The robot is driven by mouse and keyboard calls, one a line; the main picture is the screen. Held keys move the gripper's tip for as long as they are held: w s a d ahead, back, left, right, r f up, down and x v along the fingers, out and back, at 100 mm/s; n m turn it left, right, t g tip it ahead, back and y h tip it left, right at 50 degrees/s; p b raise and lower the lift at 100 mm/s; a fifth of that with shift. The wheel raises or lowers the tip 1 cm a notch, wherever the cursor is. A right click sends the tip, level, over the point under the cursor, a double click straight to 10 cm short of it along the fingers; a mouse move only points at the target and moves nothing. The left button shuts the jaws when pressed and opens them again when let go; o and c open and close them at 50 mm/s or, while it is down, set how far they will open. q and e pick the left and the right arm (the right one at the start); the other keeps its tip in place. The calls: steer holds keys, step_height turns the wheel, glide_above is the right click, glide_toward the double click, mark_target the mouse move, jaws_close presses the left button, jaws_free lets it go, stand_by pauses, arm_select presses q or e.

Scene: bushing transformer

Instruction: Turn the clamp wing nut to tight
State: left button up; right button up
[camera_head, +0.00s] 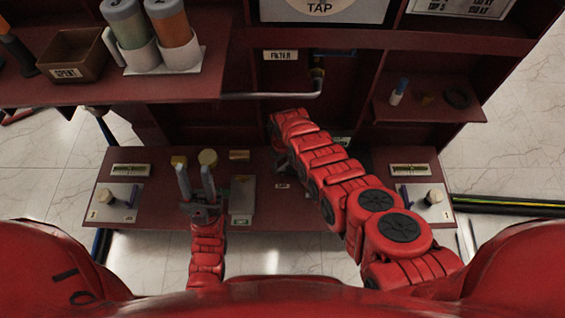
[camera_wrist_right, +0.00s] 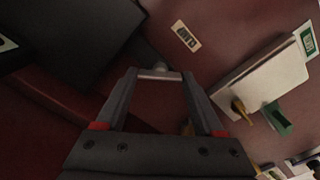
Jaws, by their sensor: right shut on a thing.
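In the right wrist view, a small light-grey metal piece (camera_wrist_right: 160,74), seemingly the clamp wing nut, spans the gap between the fingertips of my right gripper (camera_wrist_right: 158,78). The gripper is shut on it, with its fingers wide apart at the piece's two ends. A rounded end shows just beyond it; its turn angle is hard to read.
A pale plate (camera_head: 242,196) lies on the lower shelf (camera_head: 268,222) between my arms; it also shows in the right wrist view (camera_wrist_right: 262,72) with yellow and green pieces. A grey pipe (camera_head: 275,95) crosses above. A brown bin (camera_head: 72,54) and two canisters stand upper left.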

steer(key=m, duration=0.3)
steer(key=shift+m, duration=2.3)
steer(key=o, duration=1.4)
